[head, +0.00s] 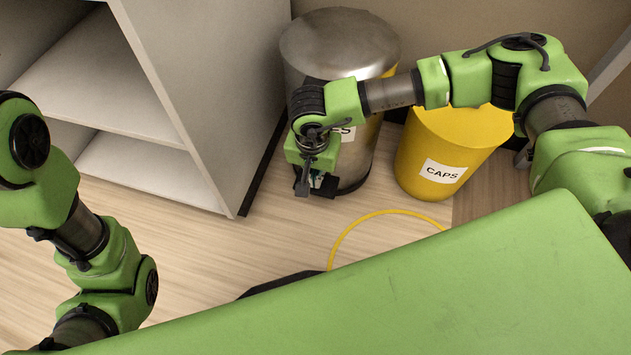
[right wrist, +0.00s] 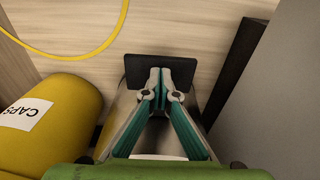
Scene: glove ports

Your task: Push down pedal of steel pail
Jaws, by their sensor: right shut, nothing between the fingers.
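The steel pail (head: 335,45) stands upright on the floor with its round metal lid down, partly hidden by my right arm. Its black pedal (right wrist: 138,68) shows in the right wrist view as a dark flat plate at the pail's foot. My right gripper (head: 315,187) is shut and empty in front of the pail, low near its base. In the right wrist view the fingertips (right wrist: 159,72) overlap the middle of the pedal; I cannot tell whether they touch it. My left gripper is out of view.
A yellow bin (head: 455,140) labelled CAPS stands right of the pail. A grey shelf unit (head: 210,90) stands close on the left. A yellow ring (head: 385,212) lies on the wooden floor in front. Floor between the shelf and ring is clear.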

